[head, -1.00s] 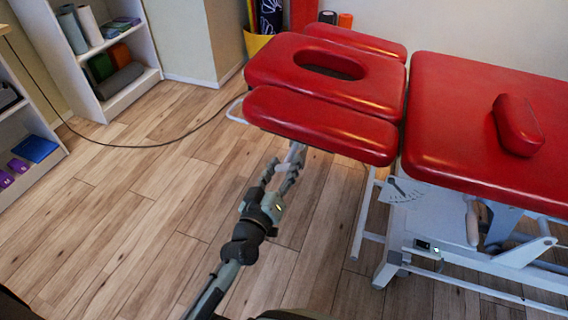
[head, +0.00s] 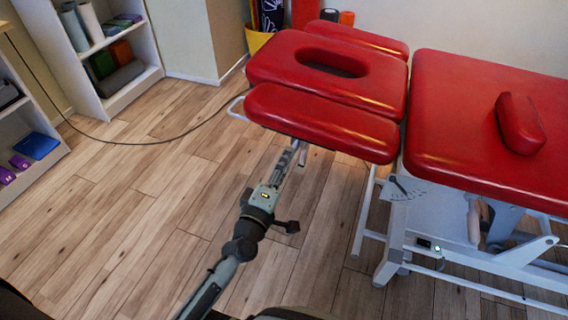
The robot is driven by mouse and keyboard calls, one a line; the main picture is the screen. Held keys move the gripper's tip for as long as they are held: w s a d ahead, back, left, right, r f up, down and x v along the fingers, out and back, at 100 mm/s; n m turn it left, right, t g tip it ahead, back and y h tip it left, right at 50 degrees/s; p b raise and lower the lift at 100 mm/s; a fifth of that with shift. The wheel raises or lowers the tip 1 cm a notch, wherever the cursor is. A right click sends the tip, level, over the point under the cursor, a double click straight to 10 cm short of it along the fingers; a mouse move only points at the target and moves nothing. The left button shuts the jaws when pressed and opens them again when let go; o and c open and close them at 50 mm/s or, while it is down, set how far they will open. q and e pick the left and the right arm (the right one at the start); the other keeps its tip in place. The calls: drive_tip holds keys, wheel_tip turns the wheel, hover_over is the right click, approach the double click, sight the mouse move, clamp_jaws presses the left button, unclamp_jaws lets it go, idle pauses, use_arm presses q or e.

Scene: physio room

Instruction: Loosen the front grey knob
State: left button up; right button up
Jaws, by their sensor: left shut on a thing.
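The red headrest (head: 330,126) of the treatment table has a front pad over the place where my left gripper (head: 297,150) reaches up from below. The gripper's fingers are closed just under that pad's lower edge. They are shut on the front grey knob, which is mostly hidden by the fingers and the pad. A small pale part (head: 303,156) shows beside the fingertips. I cannot tell how far the knob is turned. My right gripper is not in view.
The main red table section (head: 470,110) bears a red bolster (head: 520,124). Its white frame (head: 392,245) stands on the floor at right. A white rail (head: 236,108) sticks out left of the headrest. A cable crosses the open wooden floor (head: 130,200); shelves (head: 125,75) stand at left.

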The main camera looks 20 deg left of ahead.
use_arm(q)
drive_tip(key=shift+n, duration=0.6)
drive_tip(key=o, duration=1.2)
drive_tip(key=shift+c, duration=0.2)
drive_tip(key=s, duration=1.2)
drive_tip(key=shift+a, duration=0.2)
drive_tip(key=w, duration=1.2)
drive_tip(key=shift+w+d, duration=0.1)
drive_tip(key=shift+d, duration=0.1)
drive_tip(key=shift+s, duration=0.2)
